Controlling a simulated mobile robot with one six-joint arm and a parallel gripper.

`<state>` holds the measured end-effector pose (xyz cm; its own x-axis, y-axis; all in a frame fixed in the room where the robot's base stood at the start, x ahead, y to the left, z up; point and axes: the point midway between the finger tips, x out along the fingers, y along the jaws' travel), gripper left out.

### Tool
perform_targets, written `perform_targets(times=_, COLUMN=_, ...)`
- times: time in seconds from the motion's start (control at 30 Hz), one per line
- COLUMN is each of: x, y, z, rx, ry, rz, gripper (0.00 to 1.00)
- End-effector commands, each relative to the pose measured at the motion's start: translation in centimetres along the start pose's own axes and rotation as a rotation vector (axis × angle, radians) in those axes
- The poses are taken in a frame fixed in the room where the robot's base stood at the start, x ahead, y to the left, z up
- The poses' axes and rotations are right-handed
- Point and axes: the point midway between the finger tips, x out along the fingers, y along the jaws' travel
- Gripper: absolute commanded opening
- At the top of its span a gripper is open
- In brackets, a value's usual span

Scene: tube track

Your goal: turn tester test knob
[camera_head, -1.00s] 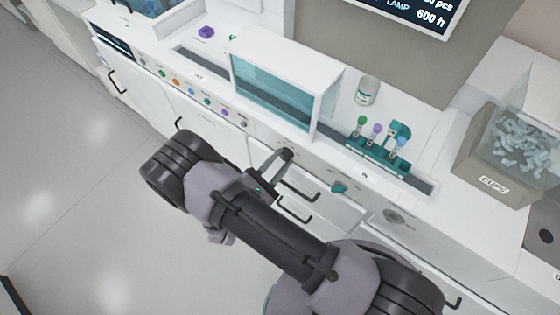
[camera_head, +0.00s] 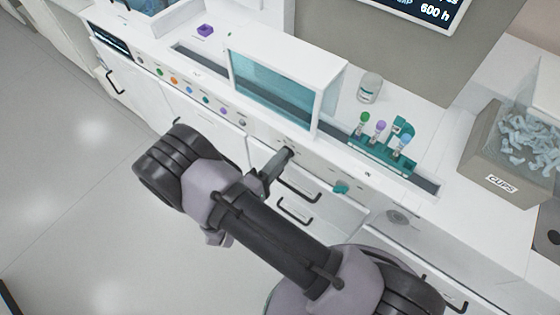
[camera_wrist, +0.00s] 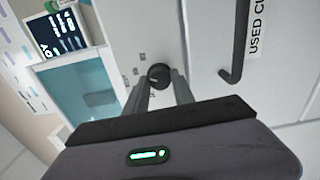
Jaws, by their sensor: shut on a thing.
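The test knob (camera_wrist: 158,76) is a small round dark knob on the white front panel, with small marks around it. In the wrist view my gripper (camera_wrist: 160,84) has its two fingers on either side of the knob, shut on it. In the head view my gripper (camera_head: 287,153) reaches the panel below the teal-windowed cabinet (camera_head: 270,90), and its fingertips and arm hide the knob there. The knob's pointer angle is too small to read.
A teal rack with several capped tubes (camera_head: 383,150) and a jar (camera_head: 370,87) stand on the counter. Drawer handles (camera_head: 295,210) and a teal knob (camera_head: 341,187) stick out near my gripper.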

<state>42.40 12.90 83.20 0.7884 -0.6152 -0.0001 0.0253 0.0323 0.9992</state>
Motion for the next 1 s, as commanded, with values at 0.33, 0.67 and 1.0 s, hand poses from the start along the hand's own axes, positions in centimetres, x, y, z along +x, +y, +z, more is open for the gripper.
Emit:
perform_targets(times=0.33, x=-0.01, y=-0.21, z=0.0, rx=0.3, ry=0.0, rz=-0.001, gripper=0.0)
perform_targets(times=0.67, x=-0.01, y=-0.16, z=0.02, rx=0.495, ry=0.0, rz=-0.001, gripper=0.0)
perform_targets(times=1.0, x=-0.01, y=-0.05, z=0.0, rx=0.575, ry=0.0, rz=-0.001, gripper=0.0)
